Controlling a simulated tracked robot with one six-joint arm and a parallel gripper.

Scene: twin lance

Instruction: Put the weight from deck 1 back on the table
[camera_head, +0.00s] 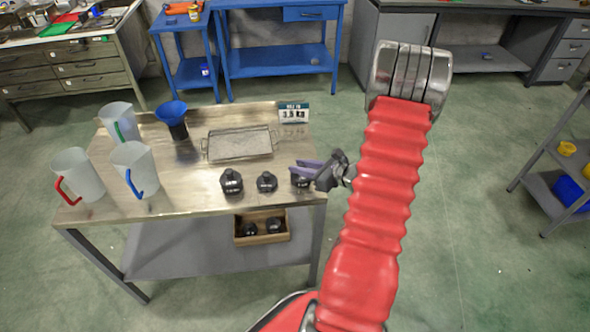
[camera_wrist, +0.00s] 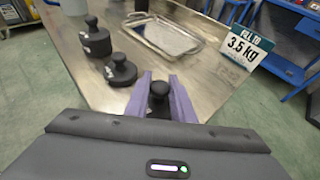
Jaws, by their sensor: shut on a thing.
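My gripper (camera_head: 304,167) has purple fingers and is at the right end of the steel table (camera_head: 100,200). It is shut on a black weight (camera_head: 300,182), which sits at or just over the tabletop near the right edge; I cannot tell whether it touches. In the wrist view the weight's round knob (camera_wrist: 159,88) is between the two fingers, and most of its body is hidden. Two other black weights stand on the table to the left, a larger one (camera_head: 231,182) and a smaller one (camera_head: 266,182). Deck 1 is not identifiable in view.
A metal tray (camera_head: 240,144) lies behind the weights, near a sign reading 3.5 kg (camera_head: 293,113). Several jugs and a blue funnel (camera_head: 172,112) stand at left. A wooden box (camera_head: 262,239) with black weights is on the lower shelf.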

